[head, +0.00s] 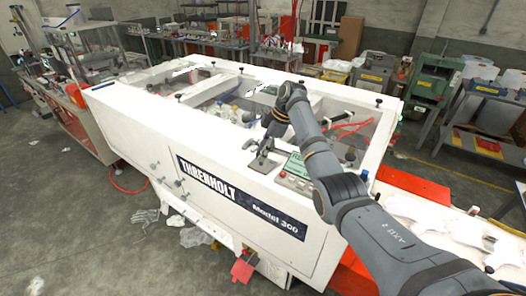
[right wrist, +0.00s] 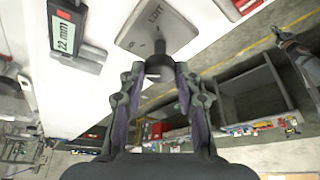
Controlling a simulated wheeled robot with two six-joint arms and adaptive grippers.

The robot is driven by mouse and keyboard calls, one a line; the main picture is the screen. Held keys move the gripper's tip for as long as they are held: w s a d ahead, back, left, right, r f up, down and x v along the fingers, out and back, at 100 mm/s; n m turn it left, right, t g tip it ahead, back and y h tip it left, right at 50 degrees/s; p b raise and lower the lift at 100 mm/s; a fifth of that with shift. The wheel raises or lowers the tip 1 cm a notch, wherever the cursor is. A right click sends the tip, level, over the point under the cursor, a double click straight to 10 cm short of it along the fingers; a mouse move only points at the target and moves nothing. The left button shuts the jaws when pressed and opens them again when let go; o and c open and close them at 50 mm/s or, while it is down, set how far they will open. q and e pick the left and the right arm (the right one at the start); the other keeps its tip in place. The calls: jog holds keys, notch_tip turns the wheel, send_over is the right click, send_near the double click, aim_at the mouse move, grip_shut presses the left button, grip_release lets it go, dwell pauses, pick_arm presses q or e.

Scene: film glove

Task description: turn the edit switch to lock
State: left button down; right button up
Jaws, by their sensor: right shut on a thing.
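The edit switch is a dark round knob (right wrist: 158,66) on a light grey plate (right wrist: 148,28) marked EDIT, in the right wrist view. My right gripper (right wrist: 159,74) is shut on the knob, one finger on each side. In the head view my right gripper (head: 264,152) reaches down to the plate on top of the white machine (head: 140,130). The knob is hidden by the fingers there. I cannot read the lock mark. My left gripper is not in view.
A small display (right wrist: 66,40) reading 22 mm sits beside the plate. A green-screened panel (head: 298,164) stands just right of my gripper in the head view. Open machine bays with frame bars lie behind. An orange-red surface (head: 412,186) is at the right.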

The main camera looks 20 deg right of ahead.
jog(key=shift+f+n+g, duration=0.2)
jog(key=shift+n+g, duration=0.1)
jog(key=shift+n, duration=0.6)
jog(key=o, duration=1.2)
jog(key=shift+c, duration=0.2)
jog(key=shift+r, duration=0.1)
jog(key=shift+d+r, duration=0.15)
jog(key=shift+r, duration=0.15)
jog(key=v, duration=1.1)
